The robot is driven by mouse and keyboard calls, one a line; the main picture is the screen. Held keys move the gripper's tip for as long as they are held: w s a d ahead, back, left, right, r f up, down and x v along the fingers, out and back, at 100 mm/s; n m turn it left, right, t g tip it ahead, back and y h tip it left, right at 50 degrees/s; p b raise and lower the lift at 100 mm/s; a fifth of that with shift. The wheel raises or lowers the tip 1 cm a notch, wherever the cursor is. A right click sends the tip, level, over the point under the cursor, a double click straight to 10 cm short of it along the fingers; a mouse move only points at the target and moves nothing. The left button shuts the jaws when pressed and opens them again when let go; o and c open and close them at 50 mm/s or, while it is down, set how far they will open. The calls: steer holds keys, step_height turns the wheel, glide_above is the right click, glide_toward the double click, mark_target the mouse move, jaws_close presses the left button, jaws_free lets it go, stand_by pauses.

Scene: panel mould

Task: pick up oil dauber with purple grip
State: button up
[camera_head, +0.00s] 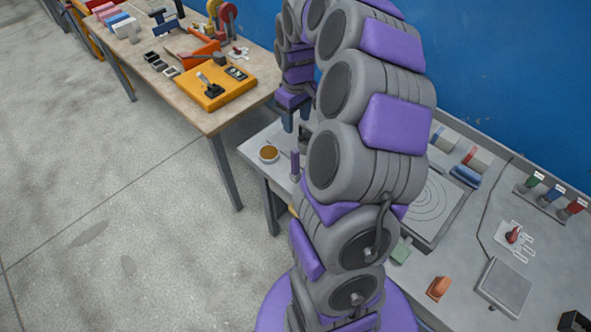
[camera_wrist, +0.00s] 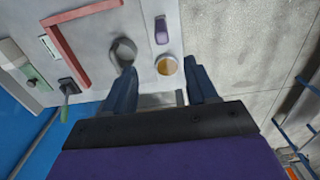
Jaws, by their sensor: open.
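The oil dauber with the purple grip (camera_head: 295,161) stands on the grey bench's left end, close beside my arm. In the wrist view its purple grip (camera_wrist: 161,30) shows at the top, beyond my fingertips. My gripper (camera_wrist: 161,66) is open and empty, with its two blue fingers spread apart. The dauber lies ahead of the gap between them, not within it. In the head view my gripper (camera_head: 295,122) hangs above the bench's back left part, partly hidden by my arm. A round dish of amber oil (camera_head: 268,154) shows between the fingertips in the wrist view (camera_wrist: 166,66).
A grey rounded object (camera_wrist: 123,52) lies by the left fingertip. A red L-shaped bar (camera_wrist: 76,42) and a green-handled tool (camera_wrist: 66,92) are farther left. A wooden table with an orange tray (camera_head: 216,86) stands beyond the bench. Open concrete floor (camera_head: 110,200) lies left.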

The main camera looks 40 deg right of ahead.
mark_target(295, 150)
step_height(295, 150, down, 11)
steer(key=shift+a+f+b, duration=0.1)
steer(key=shift+f+b, duration=0.1)
steer(key=shift+b, duration=0.55)
step_height(295, 150, down, 5)
steer(key=shift+w+f+b, duration=0.1)
steer(key=shift+w+b, duration=0.05)
steer(key=shift+b, duration=0.35)
steer(key=c, duration=1)
